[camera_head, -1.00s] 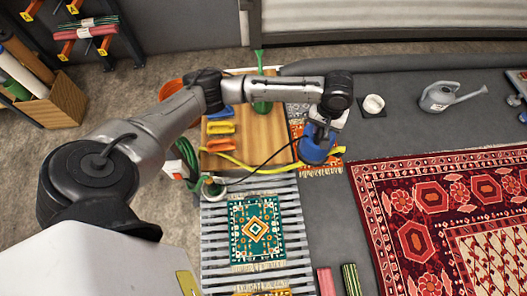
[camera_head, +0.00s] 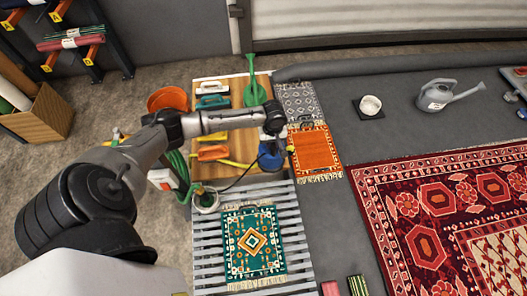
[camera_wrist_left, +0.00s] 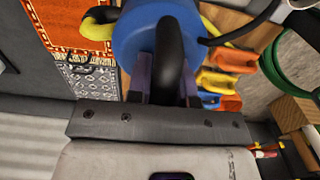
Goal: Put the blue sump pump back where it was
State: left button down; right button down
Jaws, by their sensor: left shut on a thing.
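The blue sump pump (camera_head: 270,157) hangs from my left gripper (camera_head: 273,136), over or beside the right edge of the wooden board (camera_head: 242,148). The wrist view shows its round blue body (camera_wrist_left: 135,32) and dark handle close up, with the fingers of my left gripper (camera_wrist_left: 165,80) shut on the handle. A yellow hose and a black cable run from the pump. I cannot tell whether its base touches the board. My right gripper is not in view.
An orange bucket (camera_head: 168,99) stands at the left.

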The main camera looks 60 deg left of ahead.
pick_arm(q)
jog(key=a+f+b, duration=1)
jog(key=a, duration=0.1)
jog(key=shift+w+a+f, duration=0.2)
jog(key=shift+w+f, duration=0.1)
dwell(0.3)
jog(key=c, duration=1.4)
grip_release()
jog(key=shift+f, duration=0.2)
jog(key=o, duration=0.4)
jog(key=shift+r, duration=0.1)
